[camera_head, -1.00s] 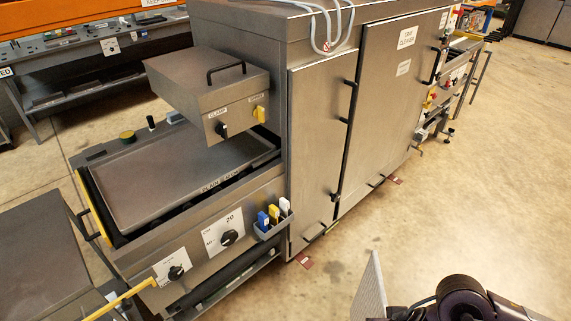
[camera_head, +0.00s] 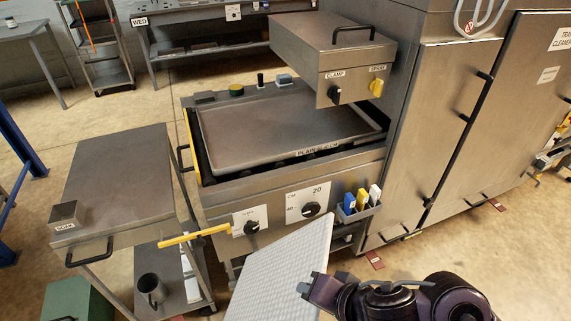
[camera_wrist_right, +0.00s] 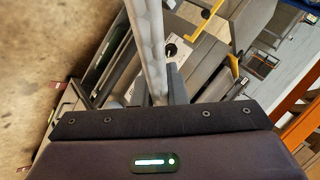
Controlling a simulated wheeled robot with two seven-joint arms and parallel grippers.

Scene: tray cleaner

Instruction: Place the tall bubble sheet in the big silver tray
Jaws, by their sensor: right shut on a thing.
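The tall bubble sheet (camera_head: 280,272) is a white, textured panel at the bottom centre of the head view, standing tilted in front of the machine. My right gripper (camera_head: 306,285) is shut on its right edge. In the right wrist view the sheet (camera_wrist_right: 150,45) shows nearly edge-on, rising from the gripper (camera_wrist_right: 165,98). The big silver tray (camera_head: 222,150) lies flat in the machine's bed beyond the sheet, with a "PLAIN" label on its front edge. The sheet is apart from the tray. My left gripper does not show.
A clamp box (camera_head: 330,50) with a black handle overhangs the tray's back right. A yellow bar (camera_head: 195,237) sticks out at the machine's front left. A steel cart (camera_head: 120,185) stands left, a bin with colored tools (camera_head: 358,212) at the front right. Tall cabinets block the right.

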